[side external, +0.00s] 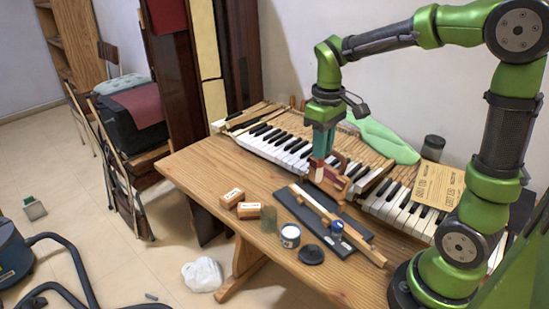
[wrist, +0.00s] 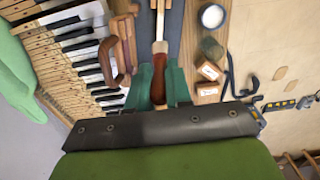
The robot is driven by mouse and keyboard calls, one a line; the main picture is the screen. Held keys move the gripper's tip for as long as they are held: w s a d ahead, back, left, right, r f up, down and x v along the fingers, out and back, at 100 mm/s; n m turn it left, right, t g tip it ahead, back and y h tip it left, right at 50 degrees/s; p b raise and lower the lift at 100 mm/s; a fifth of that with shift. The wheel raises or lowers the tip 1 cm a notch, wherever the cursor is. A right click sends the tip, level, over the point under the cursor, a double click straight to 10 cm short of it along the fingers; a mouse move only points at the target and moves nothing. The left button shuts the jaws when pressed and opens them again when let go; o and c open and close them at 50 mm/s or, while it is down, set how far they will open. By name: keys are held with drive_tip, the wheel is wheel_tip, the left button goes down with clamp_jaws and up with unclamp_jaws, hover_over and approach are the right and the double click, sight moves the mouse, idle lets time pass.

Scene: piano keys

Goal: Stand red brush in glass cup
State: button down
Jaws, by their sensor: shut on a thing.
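The red brush (wrist: 158,78) has a red-brown handle between the green fingers of my gripper (wrist: 158,88) in the wrist view. Its pale end points away from the hand, toward the top of the picture. In the side view my gripper (side external: 321,152) is over the bench near the keys, with a small red part of the brush (side external: 313,169) at its tips. The glass cup (side external: 268,220) is greenish and see-through, standing at the bench's front edge, left of the white can. It also shows in the wrist view (wrist: 211,48), right of the brush. Its inside is unclear.
A white can (side external: 290,237), a black lid (side external: 311,255) and two small wooden blocks (side external: 249,211) are near the cup. A dark board (side external: 352,240) carries a long wooden strip. A brown-handled wooden tool (wrist: 122,45) lies close beside the brush. Piano keys (side external: 270,143) run behind.

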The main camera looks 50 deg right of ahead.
idle(0.5)
drive_tip(key=w+a+r, duration=0.2)
drive_tip(key=w+a, duration=0.5)
drive_tip(key=a, duration=0.4)
wheel_tip(320, 180, down, 12)
drive_tip(key=shift+s+a+r, duration=0.15)
drive_tip(key=shift+s+r, duration=0.1)
drive_tip(key=shift+s, duration=0.1)
idle(0.4)
drive_tip(key=c, duration=1)
unclamp_jaws()
drive_tip(key=shift+o, duration=0.2)
